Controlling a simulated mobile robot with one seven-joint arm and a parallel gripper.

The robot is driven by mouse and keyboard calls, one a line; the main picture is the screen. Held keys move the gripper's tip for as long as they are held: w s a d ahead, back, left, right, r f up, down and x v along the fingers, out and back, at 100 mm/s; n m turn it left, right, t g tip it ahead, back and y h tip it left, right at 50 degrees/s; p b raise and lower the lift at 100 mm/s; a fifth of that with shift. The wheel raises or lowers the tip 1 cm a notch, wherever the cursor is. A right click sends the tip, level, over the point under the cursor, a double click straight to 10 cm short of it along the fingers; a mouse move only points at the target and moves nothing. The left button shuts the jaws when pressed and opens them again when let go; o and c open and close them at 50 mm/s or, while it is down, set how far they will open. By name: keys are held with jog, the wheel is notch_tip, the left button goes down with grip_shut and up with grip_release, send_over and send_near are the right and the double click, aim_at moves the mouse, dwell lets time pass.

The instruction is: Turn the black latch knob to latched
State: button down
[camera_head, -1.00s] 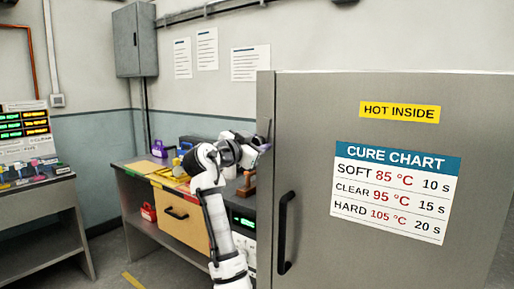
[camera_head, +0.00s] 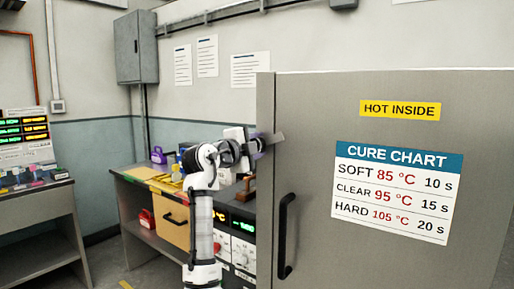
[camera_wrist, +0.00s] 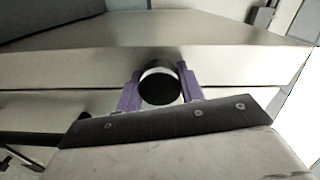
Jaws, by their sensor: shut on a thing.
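The black latch knob (camera_wrist: 160,92) is a round black cap with a pale band, in the middle of the wrist view. My gripper (camera_wrist: 160,84) has its purple fingers on either side of the knob and is shut on it. In the head view my gripper (camera_head: 258,143) is at the left edge of the grey oven door (camera_head: 300,120), and the knob is hidden there.
The door has a black vertical handle (camera_head: 285,235), a cure chart (camera_head: 397,192) and a yellow sign (camera_head: 400,110). Behind my arm stands a bench (camera_head: 135,178) with a purple padlock-shaped item (camera_head: 158,155). A grey wall cabinet (camera_head: 136,47) hangs above it.

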jog(key=shift+f+m, duration=0.15)
jog(key=shift+m, duration=2.15)
jog(key=c, duration=0.9)
grip_release()
jog(key=shift+s, duration=0.1)
jog(key=b+v, duration=0.3)
jog(key=v, duration=1)
jog(key=shift+s+a+b, duration=0.2)
jog(key=shift+s+b, duration=0.1)
jog(key=shift+b, duration=0.1)
